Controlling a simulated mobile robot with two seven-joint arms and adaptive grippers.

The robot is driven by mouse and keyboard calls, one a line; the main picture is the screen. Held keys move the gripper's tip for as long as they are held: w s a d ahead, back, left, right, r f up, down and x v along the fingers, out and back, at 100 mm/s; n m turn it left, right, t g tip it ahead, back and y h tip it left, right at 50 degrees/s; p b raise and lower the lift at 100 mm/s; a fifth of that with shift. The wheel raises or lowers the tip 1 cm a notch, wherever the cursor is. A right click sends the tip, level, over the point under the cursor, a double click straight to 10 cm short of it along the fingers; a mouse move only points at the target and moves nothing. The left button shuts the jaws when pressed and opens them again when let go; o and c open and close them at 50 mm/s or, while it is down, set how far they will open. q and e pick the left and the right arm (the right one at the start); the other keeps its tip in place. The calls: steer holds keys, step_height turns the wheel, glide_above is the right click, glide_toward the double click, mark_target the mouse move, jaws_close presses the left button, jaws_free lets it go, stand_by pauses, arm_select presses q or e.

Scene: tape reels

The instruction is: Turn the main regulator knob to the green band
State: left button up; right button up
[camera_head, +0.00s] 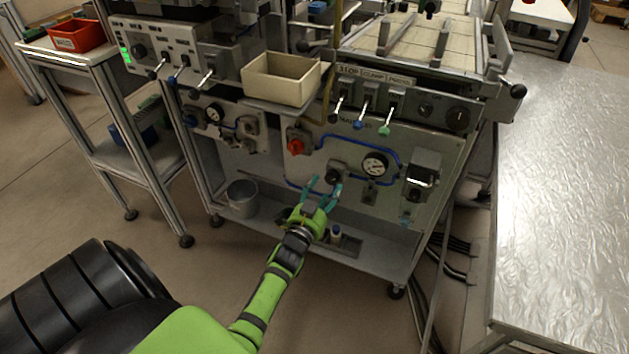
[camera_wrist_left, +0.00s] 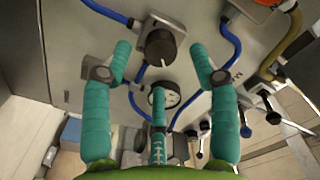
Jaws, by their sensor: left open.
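The black regulator knob (camera_head: 334,175) is on the grey front panel, on the blue tube line left of the round white gauge (camera_head: 375,164). In the left wrist view the knob (camera_wrist_left: 160,46) lies between my fingertips, and the gauge (camera_wrist_left: 167,96) shows below it, partly covered by a finger. My left gripper (camera_head: 325,188) is open, its teal fingers pointing at the knob from below. It also shows in the left wrist view (camera_wrist_left: 160,52). I see no finger clearly touching the knob. A green band cannot be made out. My right gripper is not in view.
A red knob (camera_head: 295,147) is up and left of the regulator. A dark box with a lever (camera_head: 421,176) is on the right. Levers (camera_head: 362,110) and a cream bin (camera_head: 281,78) are above. A bucket (camera_head: 242,198) stands on the lower shelf (camera_head: 290,235).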

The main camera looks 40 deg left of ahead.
arm_select(q)
steer(key=v, duration=0.8)
steer(key=shift+s, duration=0.1)
steer(key=s+d+f+g+h+p, duration=0.1)
steer(key=s+d+f+g+p, duration=0.25)
steer(key=f, duration=0.35)
steer(key=s+d+f+n+g+h+p, duration=0.1)
steer(key=s+d+f+g+h+p, duration=0.15)
steer(key=s+f, duration=0.35)
steer(key=s+d+f+g+h+p, duration=0.1)
steer(key=s+d+f+g+p, duration=0.2)
steer(key=f, duration=0.4)
steer(key=s+f+g+p, duration=0.2)
steer(key=s+f+g, duration=0.1)
steer(key=s, duration=0.9)
steer(key=s+d+f+n+g+p, duration=0.1)
steer(key=s+f+g, duration=0.3)
steer(key=s, duration=0.9)
steer(key=shift+s+d+f+p, duration=0.2)
steer(key=shift+s+p, duration=0.1)
steer(key=shift+p, duration=0.35)
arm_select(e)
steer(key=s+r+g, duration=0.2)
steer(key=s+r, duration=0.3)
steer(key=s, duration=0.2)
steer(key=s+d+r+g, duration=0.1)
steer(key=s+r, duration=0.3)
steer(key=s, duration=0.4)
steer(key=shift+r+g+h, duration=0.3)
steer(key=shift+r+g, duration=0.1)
